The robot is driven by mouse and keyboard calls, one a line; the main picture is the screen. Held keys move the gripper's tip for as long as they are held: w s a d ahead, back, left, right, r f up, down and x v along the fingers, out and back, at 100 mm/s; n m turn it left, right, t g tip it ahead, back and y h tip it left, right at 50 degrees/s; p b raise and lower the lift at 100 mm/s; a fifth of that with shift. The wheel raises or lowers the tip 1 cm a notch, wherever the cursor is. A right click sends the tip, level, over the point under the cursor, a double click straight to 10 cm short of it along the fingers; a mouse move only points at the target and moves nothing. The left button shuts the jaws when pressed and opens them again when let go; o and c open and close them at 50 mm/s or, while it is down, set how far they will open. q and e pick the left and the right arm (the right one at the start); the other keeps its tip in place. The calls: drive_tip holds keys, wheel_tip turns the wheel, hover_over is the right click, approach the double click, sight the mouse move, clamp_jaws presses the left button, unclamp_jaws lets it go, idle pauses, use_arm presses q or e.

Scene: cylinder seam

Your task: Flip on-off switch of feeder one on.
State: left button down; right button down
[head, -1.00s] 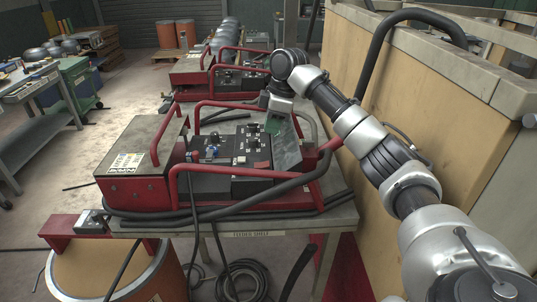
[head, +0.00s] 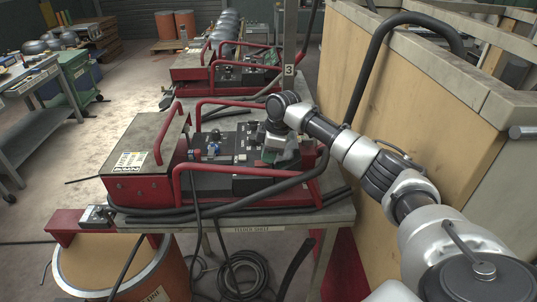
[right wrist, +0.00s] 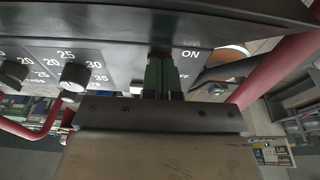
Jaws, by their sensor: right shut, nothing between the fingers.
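The near feeder (head: 143,189) is a red and black unit on a table, with red tube rails and a dark control panel (head: 222,150). I cannot read in the head view whether it is feeder one. My right gripper (head: 268,155) is down at the right part of this panel. In the right wrist view, its green fingertips (right wrist: 161,72) are shut and empty, against or very close to the panel face (right wrist: 115,62). They are beside the ON label (right wrist: 190,54) and a partly covered OFF label. The switch itself is hidden by the fingers. My left gripper is not in view.
Black dials (right wrist: 74,76) sit left of the fingers. A red rail (right wrist: 275,70) runs close on the right. A thick black hose (head: 245,190) crosses the feeder's front. A second feeder (head: 190,68) stands behind. A wooden partition (head: 420,125) is at the right.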

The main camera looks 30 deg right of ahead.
drive_tip(key=shift+s+d+f+y, duration=0.1)
drive_tip(key=shift+f+y, duration=0.2)
drive_tip(key=shift+f, duration=0.05)
drive_tip(key=shift+r, duration=0.1)
drive_tip(key=shift+w+a+r+p, duration=0.4)
drive_tip(key=shift+a+r+p, duration=0.05)
drive_tip(key=shift+a+p, duration=0.15)
